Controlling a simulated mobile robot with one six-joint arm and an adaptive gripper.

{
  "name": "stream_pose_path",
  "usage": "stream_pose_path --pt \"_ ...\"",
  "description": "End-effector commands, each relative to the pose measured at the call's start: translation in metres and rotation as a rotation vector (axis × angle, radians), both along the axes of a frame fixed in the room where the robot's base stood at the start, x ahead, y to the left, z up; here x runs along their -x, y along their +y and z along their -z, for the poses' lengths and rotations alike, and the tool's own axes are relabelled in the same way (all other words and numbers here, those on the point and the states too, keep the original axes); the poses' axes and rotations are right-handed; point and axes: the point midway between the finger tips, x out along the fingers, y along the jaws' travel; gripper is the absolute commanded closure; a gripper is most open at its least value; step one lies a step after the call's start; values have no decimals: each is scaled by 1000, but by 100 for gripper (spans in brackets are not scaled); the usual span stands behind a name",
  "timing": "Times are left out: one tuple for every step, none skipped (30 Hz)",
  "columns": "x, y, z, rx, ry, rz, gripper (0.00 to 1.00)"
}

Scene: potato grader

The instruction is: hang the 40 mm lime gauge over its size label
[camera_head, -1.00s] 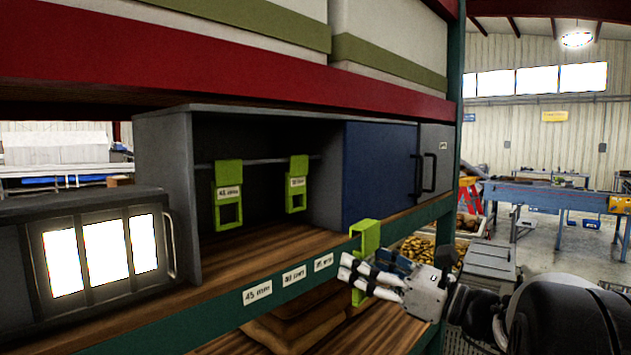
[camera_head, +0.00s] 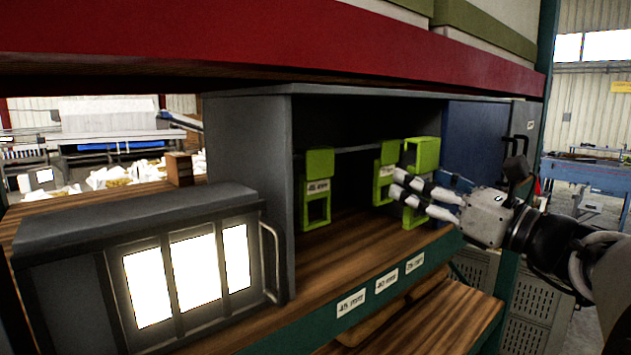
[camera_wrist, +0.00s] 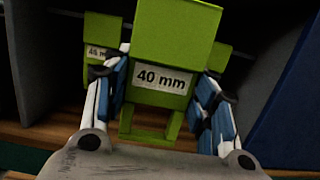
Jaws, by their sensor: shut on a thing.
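The lime 40 mm gauge (camera_head: 423,153) is in my gripper (camera_head: 405,188), raised in front of the cabinet opening; its "40 mm" plate is readable in the wrist view (camera_wrist: 164,79). My gripper's fingers, also in the wrist view (camera_wrist: 163,92), are shut on its two sides. The 40 mm size label (camera_head: 386,281) is the middle of three on the green shelf edge. Inside the cabinet, one lime gauge (camera_head: 318,184) hangs from the rail at the left. Another (camera_head: 385,165) hangs right of it, partly behind my fingers and the held gauge.
The 45 mm label (camera_head: 351,303) is left of the middle label and the 35 mm label (camera_head: 414,262) right of it. The rail (camera_head: 345,149) shows bare between the hanging gauges. A lit box (camera_head: 190,275) stands at front left.

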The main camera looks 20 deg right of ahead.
Motion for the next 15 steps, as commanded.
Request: stream_pose_path --pt "-4 2 0 1 0 -3 69" --pt "-7 3 0 1 0 -3 69" --pt "-10 5 0 1 0 -4 69" --pt "-12 5 0 1 0 -3 69" --pt "-14 6 0 0 0 -2 69" --pt "-17 7 0 0 0 -3 69" --pt "-19 8 0 -1 -1 -3 69" --pt "-22 8 0 -1 -1 -3 69" --pt "-25 9 0 -1 -1 -2 69" --pt "-27 10 0 -1 -1 -2 69" --pt "-29 11 0 -1 -1 -3 69" --pt "-32 13 0 0 0 -3 69" --pt "-34 13 0 0 0 -3 69" --pt "-37 14 0 -1 0 -2 69" --pt "-40 16 0 0 0 -3 69"
